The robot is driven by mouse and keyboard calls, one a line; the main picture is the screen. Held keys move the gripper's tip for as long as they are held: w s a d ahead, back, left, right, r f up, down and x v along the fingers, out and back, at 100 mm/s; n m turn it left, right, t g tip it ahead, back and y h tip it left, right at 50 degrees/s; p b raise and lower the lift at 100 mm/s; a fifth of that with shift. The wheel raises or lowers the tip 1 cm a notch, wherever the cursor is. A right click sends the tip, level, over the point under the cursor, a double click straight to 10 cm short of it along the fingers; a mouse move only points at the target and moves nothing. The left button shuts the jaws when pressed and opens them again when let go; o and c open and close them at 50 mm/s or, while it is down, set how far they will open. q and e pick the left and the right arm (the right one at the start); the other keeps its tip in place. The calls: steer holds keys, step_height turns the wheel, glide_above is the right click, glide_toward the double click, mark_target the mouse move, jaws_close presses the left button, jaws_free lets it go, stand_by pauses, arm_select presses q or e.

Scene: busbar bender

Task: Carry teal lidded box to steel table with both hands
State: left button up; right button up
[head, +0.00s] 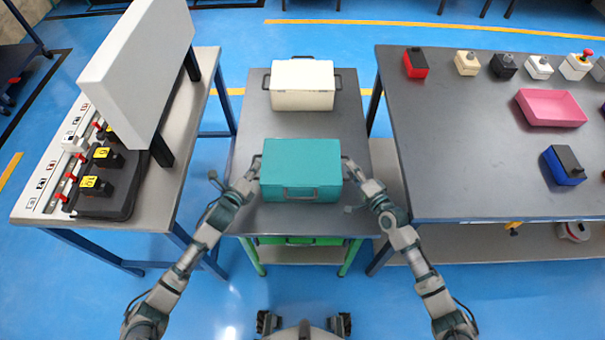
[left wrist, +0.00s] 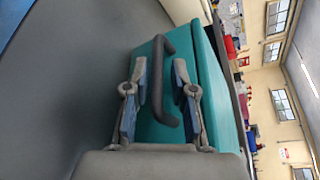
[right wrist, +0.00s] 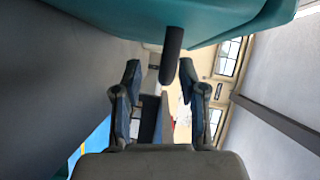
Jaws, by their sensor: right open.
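The teal lidded box (head: 302,165) sits on the front of the narrow grey table (head: 255,218) in the middle, with dark handles on its sides. My left gripper (head: 250,178) is at its left side; in the left wrist view its fingers (left wrist: 158,88) stand apart, with the dark handle (left wrist: 158,52) between or just ahead of them. My right gripper (head: 354,174) is at the right side; in the right wrist view its open fingers (right wrist: 160,85) are apart, with the end of the other handle (right wrist: 172,55) just ahead. I cannot tell whether either gripper touches its handle.
A white lidded box (head: 302,86) stands behind the teal one. A wide dark grey table (head: 450,160) at right holds a pink tray (head: 551,108), a blue box (head: 563,166) and several switch boxes. A bench (head: 190,130) with a large panel (head: 140,65) stands at left.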

arm_select(q)
steer(key=shift+w+d+f, duration=0.1)
steer(key=shift+w+d, duration=0.05)
steer(key=shift+w, duration=0.35)
arm_select(e)
steer(key=shift+w+a, duration=0.15)
steer(key=shift+w, duration=0.05)
arm_select(q)
steer(key=shift+a, duration=0.6)
arm_select(e)
steer(key=shift+a+r, duration=0.1)
steer(key=shift+a, duration=0.55)
arm_select(q)
steer(key=shift+f, duration=0.1)
jaws_close()
arm_select(e)
steer(key=c, duration=0.6)
arm_select(q)
steer(key=shift+d, duration=0.1)
arm_select(e)
steer(key=shift+d, duration=0.1)
jaws_close()
arm_select(q)
steer(key=shift+d, duration=0.3)
arm_select(e)
steer(key=shift+d, duration=0.35)
